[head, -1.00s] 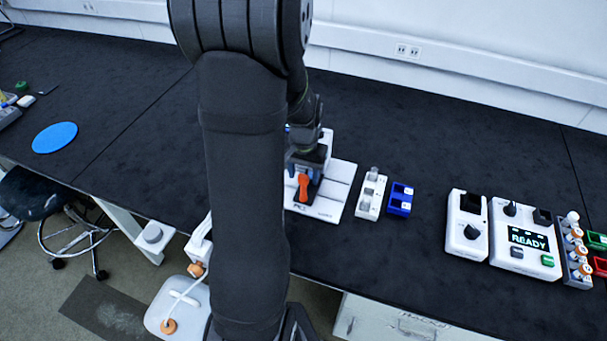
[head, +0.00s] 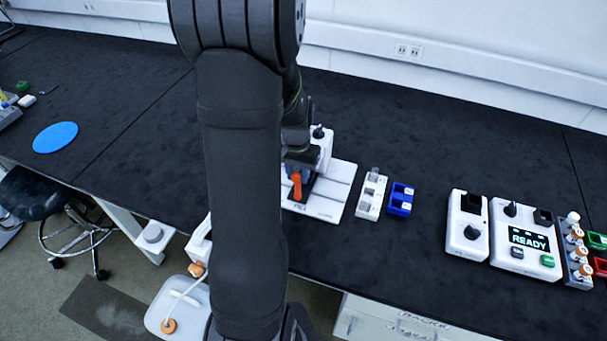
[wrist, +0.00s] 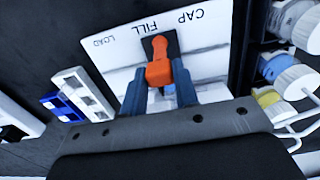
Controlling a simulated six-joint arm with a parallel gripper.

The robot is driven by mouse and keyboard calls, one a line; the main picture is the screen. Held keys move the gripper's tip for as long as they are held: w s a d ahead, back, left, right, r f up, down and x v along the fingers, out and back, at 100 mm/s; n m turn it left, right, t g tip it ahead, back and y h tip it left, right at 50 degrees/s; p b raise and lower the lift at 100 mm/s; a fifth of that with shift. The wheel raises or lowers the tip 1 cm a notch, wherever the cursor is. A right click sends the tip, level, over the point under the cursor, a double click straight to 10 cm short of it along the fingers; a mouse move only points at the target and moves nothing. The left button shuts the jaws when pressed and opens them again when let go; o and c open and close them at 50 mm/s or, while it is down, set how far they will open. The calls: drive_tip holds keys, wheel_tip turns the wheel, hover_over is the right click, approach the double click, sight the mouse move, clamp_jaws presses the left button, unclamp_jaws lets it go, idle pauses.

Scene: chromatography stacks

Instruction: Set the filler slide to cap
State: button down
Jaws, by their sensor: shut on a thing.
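In the head view my gripper (head: 298,168) is partly hidden by my arm.
Right of the filler stand a white holder (head: 371,197) and a blue block (head: 400,200). Farther right are a white device reading READY (head: 527,240) and a rack of vials (head: 577,250). In the wrist view, capped bottles (wrist: 298,80) stand close on the right.

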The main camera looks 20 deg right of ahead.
drive_tip(key=w+a, duration=0.4)
drive_tip(key=shift+w, duration=0.15)
drive_tip(key=shift+a, duration=0.15)
drive_tip(key=c, duration=1.1)
unclamp_jaws()
drive_tip(key=shift+w, duration=0.1)
wheel_tip(320, 180, up, 18)
drive_tip(key=shift+f, duration=0.25)
drive_tip(key=shift+f, duration=0.1)
